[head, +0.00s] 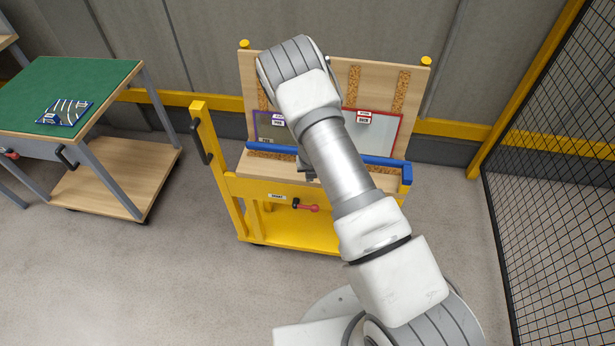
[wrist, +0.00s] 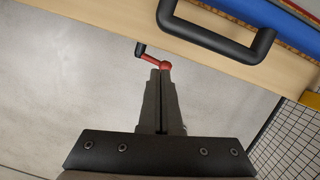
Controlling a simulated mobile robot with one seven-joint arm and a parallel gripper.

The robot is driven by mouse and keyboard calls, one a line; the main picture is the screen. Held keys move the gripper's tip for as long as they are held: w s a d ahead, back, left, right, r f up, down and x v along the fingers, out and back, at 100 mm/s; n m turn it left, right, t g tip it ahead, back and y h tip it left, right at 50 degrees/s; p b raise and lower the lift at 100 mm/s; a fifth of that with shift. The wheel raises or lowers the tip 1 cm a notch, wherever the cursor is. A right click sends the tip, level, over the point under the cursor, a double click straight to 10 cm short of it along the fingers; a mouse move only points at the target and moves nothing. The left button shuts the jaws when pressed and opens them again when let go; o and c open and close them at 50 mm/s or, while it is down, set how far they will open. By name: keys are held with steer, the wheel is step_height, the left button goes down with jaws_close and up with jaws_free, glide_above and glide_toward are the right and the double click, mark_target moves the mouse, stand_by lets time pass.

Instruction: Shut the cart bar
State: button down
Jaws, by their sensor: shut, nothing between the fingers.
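The yellow cart (head: 285,187) stands in the middle of the head view with an upright wooden back panel. The blue bar (head: 385,161) runs across its front side, low before the panel; my arm covers its middle. A blue strip of it also seems to show at the top right of the wrist view (wrist: 293,14). My gripper (wrist: 162,72) is shut and empty. In the wrist view its fingertips appear just below a red lever with a black grip (wrist: 150,58); contact cannot be told. A red lever (head: 306,206) shows on the cart's front in the head view.
A black handle (wrist: 218,38) sits on a wooden edge close above my fingers. Panels with purple and red frames (head: 397,125) lean on the cart's back. A green-topped table (head: 85,75) stands left, a mesh fence (head: 555,160) right. Floor in front is clear.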

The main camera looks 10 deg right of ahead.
steer(key=v, duration=1)
steer(key=shift+s+a+p, duration=0.4)
